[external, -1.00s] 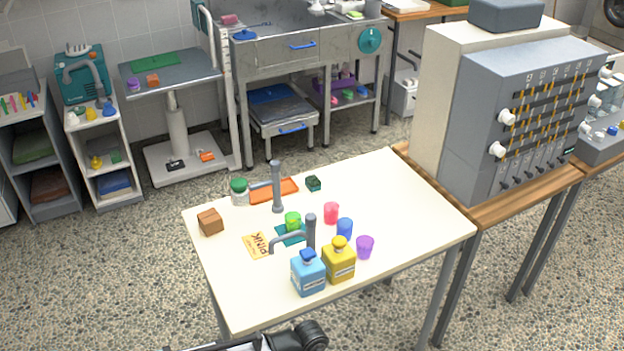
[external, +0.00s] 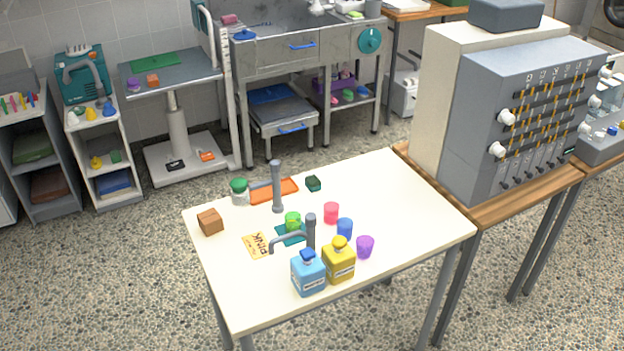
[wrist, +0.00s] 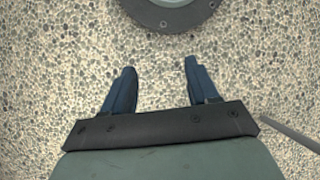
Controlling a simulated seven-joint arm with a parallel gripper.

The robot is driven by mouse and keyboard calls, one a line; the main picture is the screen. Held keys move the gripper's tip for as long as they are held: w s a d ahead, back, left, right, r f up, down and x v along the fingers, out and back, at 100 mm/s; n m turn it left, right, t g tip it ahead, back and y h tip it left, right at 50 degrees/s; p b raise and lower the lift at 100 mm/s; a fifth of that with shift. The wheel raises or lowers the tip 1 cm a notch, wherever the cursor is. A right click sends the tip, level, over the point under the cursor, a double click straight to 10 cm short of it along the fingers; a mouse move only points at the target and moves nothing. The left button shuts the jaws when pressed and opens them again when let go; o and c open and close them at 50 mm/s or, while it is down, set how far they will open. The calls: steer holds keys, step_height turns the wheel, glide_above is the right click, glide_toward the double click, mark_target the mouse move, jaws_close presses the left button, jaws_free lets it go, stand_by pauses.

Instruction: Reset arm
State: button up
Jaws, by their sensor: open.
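My gripper (wrist: 158,82) shows in the wrist view with its two dark blue fingers spread apart and nothing between them. It points down at the speckled floor, clear of the table. In the external view my gripper and arm are out of the picture. The white table (external: 400,200) stands there with several small things on it, none of them touched by my gripper.
On the table are a blue bottle (external: 308,275), a yellow bottle (external: 339,264), a pink cup (external: 331,213), a purple cup (external: 364,247), a brown block (external: 210,221) and grey taps (external: 277,188). A large grey panel (external: 520,120) stands at the right.

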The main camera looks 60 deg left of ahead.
steer(key=s+f+m+g, duration=0.1)
steer(key=s+f+m, duration=0.2)
steer(key=s, duration=1.1)
steer(key=shift+a+f+m, duration=0.3)
steer(key=shift+a+f, duration=0.1)
steer(key=shift+f, duration=0.25)
steer(key=shift+w, duration=0.1)
